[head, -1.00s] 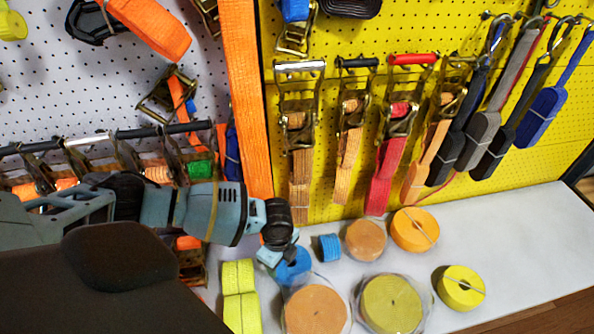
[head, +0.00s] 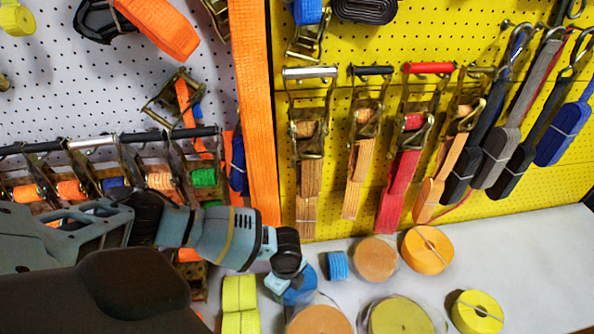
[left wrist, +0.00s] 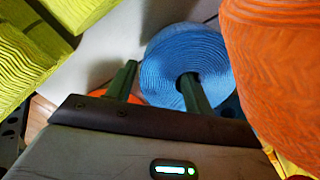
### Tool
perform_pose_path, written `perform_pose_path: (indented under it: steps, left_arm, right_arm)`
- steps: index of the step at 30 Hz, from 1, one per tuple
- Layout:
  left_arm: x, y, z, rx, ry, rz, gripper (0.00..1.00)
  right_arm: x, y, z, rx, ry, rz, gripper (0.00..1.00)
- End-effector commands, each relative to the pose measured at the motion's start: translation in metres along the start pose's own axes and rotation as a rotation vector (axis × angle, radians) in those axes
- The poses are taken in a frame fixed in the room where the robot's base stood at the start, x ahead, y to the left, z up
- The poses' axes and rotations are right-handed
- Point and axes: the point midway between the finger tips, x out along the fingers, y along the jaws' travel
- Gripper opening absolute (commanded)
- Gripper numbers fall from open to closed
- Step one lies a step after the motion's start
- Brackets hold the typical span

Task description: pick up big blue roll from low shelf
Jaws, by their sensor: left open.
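The big blue roll (head: 305,287) sits on the low white shelf, partly hidden behind my left gripper (head: 283,280) in the head view. In the left wrist view the blue roll (left wrist: 180,50) shows its wound face and dark centre hole. My left gripper (left wrist: 160,85) is open there. Its right finger overlaps the roll near the hole, and its left finger is beside the roll's left edge. Whether the fingers touch the roll is unclear. My right gripper is not in view.
A smaller blue roll (head: 337,265) stands to the right. Yellow-green rolls (head: 240,300) are at the left, tan roll (head: 375,260) and orange roll (head: 427,250) at the right. In the wrist view a large orange roll (left wrist: 275,60) is close on the right. The shelf's right part (head: 535,250) is clear.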

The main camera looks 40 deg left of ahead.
Motion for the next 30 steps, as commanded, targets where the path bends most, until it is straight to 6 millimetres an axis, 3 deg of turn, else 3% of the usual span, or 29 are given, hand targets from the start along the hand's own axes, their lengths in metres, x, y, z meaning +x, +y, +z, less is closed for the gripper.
perform_pose_path:
  steps: [3, 11, 21, 30]
  left_arm:
    - [0.0172, 0.0010, 0.0005, -0.001, -0.001, 0.003, 0.52]
    - [0.0173, 0.0005, 0.0004, -0.001, 0.000, 0.001, 0.51]
    - [0.0168, 0.0000, 0.0005, -0.001, 0.000, 0.000, 0.09]
    - [0.0153, 0.0005, 0.0005, -0.001, 0.000, 0.000, 0.09]
  right_arm:
    - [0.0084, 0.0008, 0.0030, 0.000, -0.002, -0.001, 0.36]
    - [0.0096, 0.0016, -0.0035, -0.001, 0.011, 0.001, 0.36]
    - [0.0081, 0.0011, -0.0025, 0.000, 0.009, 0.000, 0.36]
    - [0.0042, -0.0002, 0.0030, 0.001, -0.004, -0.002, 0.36]
